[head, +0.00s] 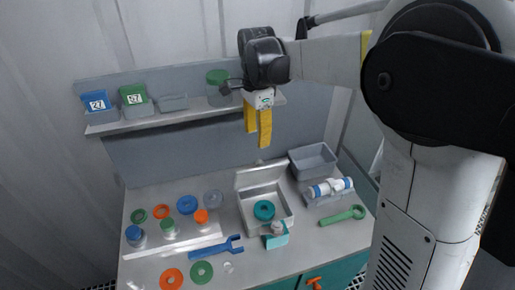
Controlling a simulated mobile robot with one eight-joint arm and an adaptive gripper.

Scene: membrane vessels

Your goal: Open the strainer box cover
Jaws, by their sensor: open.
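A white box (289,222), which looks like the strainer box, stands on the table right of the middle. Its cover (258,177) is raised along the back edge, tilted up, so the inside shows. A teal ring (264,210) lies in the box, and a small teal holder with a pale piece (276,238) is at its front. My gripper (257,138), with two yellow fingers pointing down, is open and empty. It is high above the table, in front of the shelf, and appears above the cover without touching it.
Rings, jars and a blue wrench (215,248) lie left of the box. A grey bin (313,161), a blue-white cartridge (330,187) and a green wrench (343,216) are right.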

